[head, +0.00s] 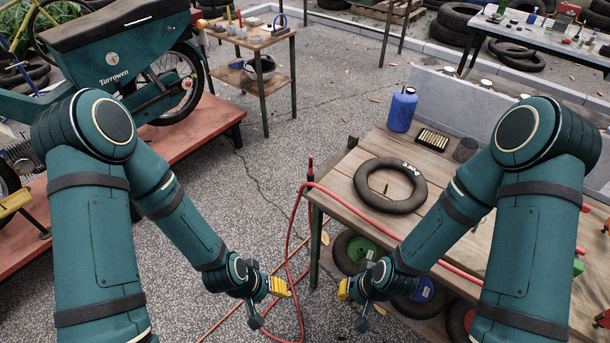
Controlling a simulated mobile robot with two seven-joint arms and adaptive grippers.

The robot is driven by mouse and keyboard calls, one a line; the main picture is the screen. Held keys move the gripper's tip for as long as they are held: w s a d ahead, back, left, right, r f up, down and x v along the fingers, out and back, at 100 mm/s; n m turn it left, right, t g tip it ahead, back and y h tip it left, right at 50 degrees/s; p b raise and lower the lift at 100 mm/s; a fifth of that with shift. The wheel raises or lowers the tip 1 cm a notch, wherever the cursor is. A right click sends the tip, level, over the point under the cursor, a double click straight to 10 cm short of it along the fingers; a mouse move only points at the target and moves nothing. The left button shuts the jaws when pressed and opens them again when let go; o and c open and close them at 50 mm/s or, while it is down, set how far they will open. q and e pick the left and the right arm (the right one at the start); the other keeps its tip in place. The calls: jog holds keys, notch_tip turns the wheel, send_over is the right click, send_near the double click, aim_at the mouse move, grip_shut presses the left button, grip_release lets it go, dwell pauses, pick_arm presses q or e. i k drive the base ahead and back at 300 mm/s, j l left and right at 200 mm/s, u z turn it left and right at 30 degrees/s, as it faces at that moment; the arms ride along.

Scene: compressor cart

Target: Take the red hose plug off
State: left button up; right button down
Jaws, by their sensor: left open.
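A red hose (385,233) runs across the wooden bench, over its left edge, and hangs in a loop towards the ground. A small upright red piece with a dark base (311,168) stands at the bench's left corner beside the hose; it may be the red plug, but it is too small to be sure. My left gripper (280,287), with yellow fingertips, is open and empty just left of the hanging hose. My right gripper (344,290) is right of the hose, low in front of the bench; its finger gap cannot be made out.
The bench (345,190) carries a black tyre (390,186), a blue bottle (402,109) and a small tray (432,140). Wheels lie beneath it. A motorbike stands on a red platform (190,148) at left. A small side table (250,40) stands behind. Open gravel lies between.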

aim_at(310, 174)
jog(key=i+j, duration=0.15)
jog(key=j, duration=0.2)
jog(key=i+j, duration=0.15)
jog(key=j, duration=0.15)
jog(key=i+j, duration=0.15)
jog(key=j, duration=0.2)
jog(key=i+j+z, duration=0.1)
jog(key=j, duration=0.2)
jog(key=i+z, duration=0.1)
jog(key=z, duration=0.35)
jog(key=i+z, duration=0.1)
jog(key=z, duration=0.35)
jog(key=i+z, duration=0.15)
jog(key=z, duration=0.3)
jog(key=i+z, duration=0.25)
jog(key=k+l, duration=0.05)
